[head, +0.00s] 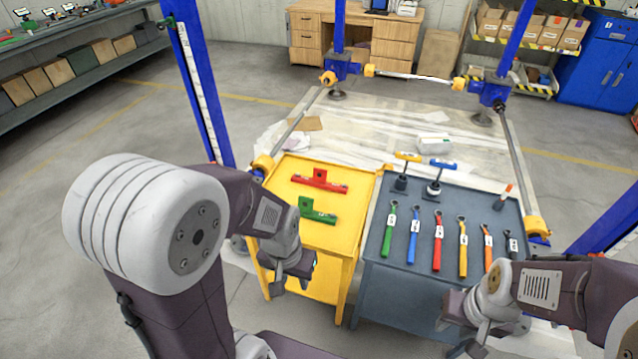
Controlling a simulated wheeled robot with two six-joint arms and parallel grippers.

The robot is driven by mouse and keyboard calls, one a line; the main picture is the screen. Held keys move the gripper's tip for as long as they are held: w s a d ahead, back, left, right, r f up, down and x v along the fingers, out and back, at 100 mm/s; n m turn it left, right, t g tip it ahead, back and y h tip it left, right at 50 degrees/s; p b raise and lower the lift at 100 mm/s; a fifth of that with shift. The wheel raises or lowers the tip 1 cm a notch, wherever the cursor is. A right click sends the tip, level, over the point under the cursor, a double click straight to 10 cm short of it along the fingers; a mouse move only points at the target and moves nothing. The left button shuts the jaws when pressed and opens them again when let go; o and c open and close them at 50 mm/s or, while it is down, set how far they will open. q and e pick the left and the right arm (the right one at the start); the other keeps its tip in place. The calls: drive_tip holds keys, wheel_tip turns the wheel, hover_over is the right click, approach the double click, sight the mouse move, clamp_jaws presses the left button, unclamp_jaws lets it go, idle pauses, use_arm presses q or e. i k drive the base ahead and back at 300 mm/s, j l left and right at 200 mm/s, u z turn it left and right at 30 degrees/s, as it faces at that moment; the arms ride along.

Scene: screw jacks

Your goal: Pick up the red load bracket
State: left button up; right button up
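The red load bracket (325,184) lies on the yellow cart top (348,205), toward its far side. A green bracket (322,216) lies just nearer to me on the same top. My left gripper (292,281) hangs by the near edge of the yellow cart, nearer to me than both brackets and apart from them. Its fingers are dark and small, so I cannot tell whether they are open. My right gripper (468,338) is at the lower right, in front of the grey cart. Its fingers are partly cut off by the bottom edge.
The grey cart (372,245) to the right holds a row of several coloured wrenches and two small jacks with yellow (408,157) and blue (442,164) handles. Blue posts (203,85) and grey rods frame the carts. The yellow top right of the brackets is clear.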

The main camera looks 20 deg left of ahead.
sight(319, 181)
drive_tip(key=i+j+z, duration=0.45)
drive_tip(key=i+j, duration=0.25)
